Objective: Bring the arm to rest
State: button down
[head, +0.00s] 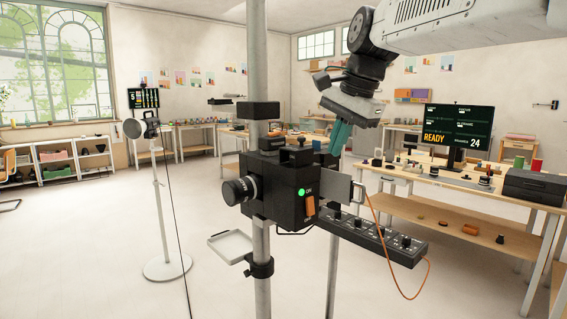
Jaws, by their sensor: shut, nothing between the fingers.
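My gripper (336,150) hangs down from my arm at the upper right, its teal fingers together and empty. The fingertips are just above and behind the right side of a black camera-like box (283,188), as seen in the head view. I cannot tell whether they touch it. The box has a lens on its left, a lit green light (301,192) and an orange switch (309,206).
A grey pole (262,285) carries the box and a small white tray (231,246). A black panel with knobs (372,239) juts out right, with an orange cable. A workbench (480,190) with a "READY" screen (457,127) stands right. A lamp stand (160,205) is left; floor there is open.

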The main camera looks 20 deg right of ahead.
jog(key=s+a+f+n+g+h, duration=0.1)
jog(key=s+a+f+n+g, duration=0.1)
jog(key=s+f+n, duration=1.1)
jog(key=s+f, duration=0.9)
jog(key=s, duration=0.3)
jog(key=shift+s+g+h, duration=0.3)
jog(key=shift+s+h, duration=0.05)
jog(key=shift+h, duration=0.05)
